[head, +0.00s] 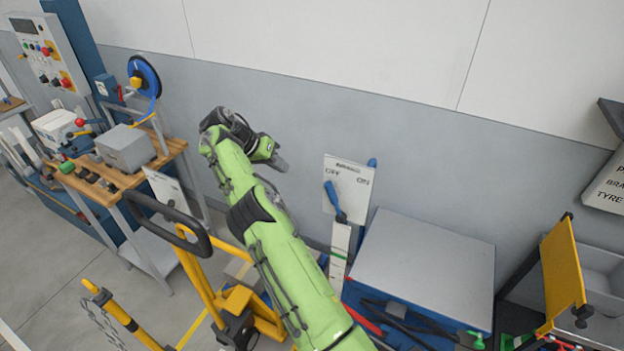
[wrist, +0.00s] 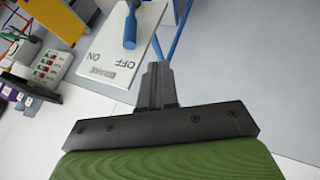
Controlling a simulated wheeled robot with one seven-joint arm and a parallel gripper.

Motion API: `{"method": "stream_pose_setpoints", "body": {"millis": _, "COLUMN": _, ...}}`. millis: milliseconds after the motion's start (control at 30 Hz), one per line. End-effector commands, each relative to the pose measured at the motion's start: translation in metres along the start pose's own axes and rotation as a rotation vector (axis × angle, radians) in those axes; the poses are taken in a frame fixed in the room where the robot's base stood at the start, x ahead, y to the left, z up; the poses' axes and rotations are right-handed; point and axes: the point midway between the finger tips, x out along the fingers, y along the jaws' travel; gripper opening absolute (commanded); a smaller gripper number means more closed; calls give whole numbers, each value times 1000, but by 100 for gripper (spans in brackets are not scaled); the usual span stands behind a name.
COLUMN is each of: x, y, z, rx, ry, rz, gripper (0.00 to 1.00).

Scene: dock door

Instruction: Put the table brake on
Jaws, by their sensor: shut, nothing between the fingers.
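The brake lever has a blue handle (head: 335,198) in front of a white plate (head: 349,177) marked OFF on the left and ON on the right. The handle leans left, to the OFF side. In the wrist view the plate (wrist: 108,62) is upside down, and the handle (wrist: 130,28) points at OFF. My gripper (head: 280,163) is shut and empty, up and left of the plate in the head view. In the wrist view its closed fingertips (wrist: 157,72) are beside the plate's edge, apart from the handle.
A blue table with a grey top (head: 425,262) stands right of the lever. A blue rod (head: 372,163) rises behind the plate. A yellow cart with a dark handle (head: 180,225) and a wooden workbench (head: 110,182) are at the left. A yellow panel (head: 562,268) stands at the right.

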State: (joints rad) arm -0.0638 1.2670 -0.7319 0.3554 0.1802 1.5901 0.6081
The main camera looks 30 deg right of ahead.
Motion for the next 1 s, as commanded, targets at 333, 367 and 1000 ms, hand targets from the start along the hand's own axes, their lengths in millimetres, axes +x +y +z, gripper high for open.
{"method": "stream_pose_setpoints", "body": {"millis": 333, "x": 78, "y": -2, "z": 4, "rx": -1, "ry": -4, "rz": 4, "gripper": 0}}
{"method": "stream_pose_setpoints", "body": {"millis": 367, "x": 84, "y": -2, "z": 4, "rx": 0, "ry": -5, "rz": 4, "gripper": 0}}
{"method": "stream_pose_setpoints", "body": {"millis": 1000, "x": 109, "y": 37, "z": -2, "rx": -2, "ry": -1, "rz": 1, "gripper": 0}}
